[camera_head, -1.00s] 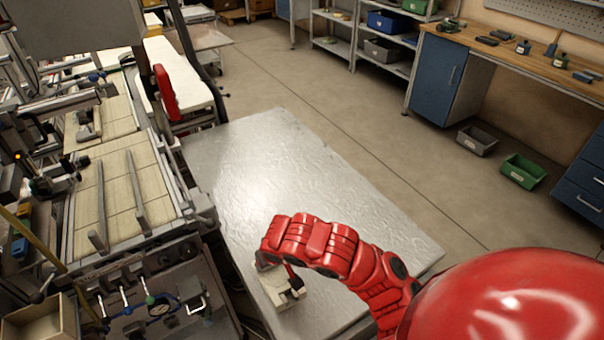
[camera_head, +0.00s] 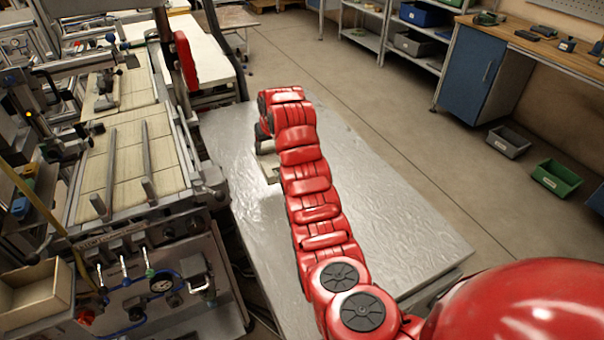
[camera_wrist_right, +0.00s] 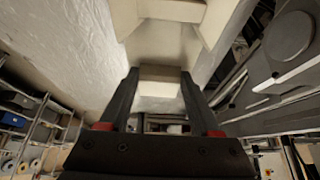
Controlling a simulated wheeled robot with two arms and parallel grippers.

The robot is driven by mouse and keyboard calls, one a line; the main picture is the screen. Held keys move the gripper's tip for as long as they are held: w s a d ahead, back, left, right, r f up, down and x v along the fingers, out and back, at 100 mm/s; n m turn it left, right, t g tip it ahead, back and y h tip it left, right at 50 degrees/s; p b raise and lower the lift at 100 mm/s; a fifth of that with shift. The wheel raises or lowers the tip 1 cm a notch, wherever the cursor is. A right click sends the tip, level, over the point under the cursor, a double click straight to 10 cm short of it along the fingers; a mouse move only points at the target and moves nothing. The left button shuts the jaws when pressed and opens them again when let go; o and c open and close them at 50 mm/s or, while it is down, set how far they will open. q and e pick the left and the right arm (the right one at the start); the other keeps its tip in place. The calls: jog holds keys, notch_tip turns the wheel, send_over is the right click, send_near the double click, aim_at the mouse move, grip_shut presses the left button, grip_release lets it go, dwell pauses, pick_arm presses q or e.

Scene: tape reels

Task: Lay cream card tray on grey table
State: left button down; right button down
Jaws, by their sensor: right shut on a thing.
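The grey table (camera_head: 395,235) is a shiny metal-topped surface in the middle of the head view. My right gripper (camera_head: 265,140) is over its left part, largely hidden behind my red right arm. The cream card tray (camera_head: 270,168) shows only in part beside the arm, near the table's left edge. In the right wrist view the two dark fingers (camera_wrist_right: 158,88) are shut on the near part of the cream tray (camera_wrist_right: 165,45), whose inner walls show. Whether the tray touches the table cannot be told. My left gripper is not in view.
A machine with cream slats (camera_head: 130,165) stands close along the table's left side. An open cream box (camera_head: 38,300) is at the lower left. The table's right and far parts are bare. Grey (camera_head: 508,142) and green (camera_head: 556,178) bins lie on the floor at right.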

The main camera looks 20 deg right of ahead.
jog(key=shift+w+a+f+n, duration=0.2)
jog(key=shift+a+f+n, duration=0.1)
jog(key=shift+a+f, duration=0.35)
notch_tip(320, 180, down, 9)
jog(key=p, duration=0.2)
jog(key=shift+d+r+p, duration=0.1)
jog(key=shift+r+p, duration=0.1)
jog(key=shift+p, duration=0.2)
jog(key=shift+f, duration=0.1)
jog(key=shift+f, duration=0.15)
jog(key=shift+c, duration=0.5)
grip_release()
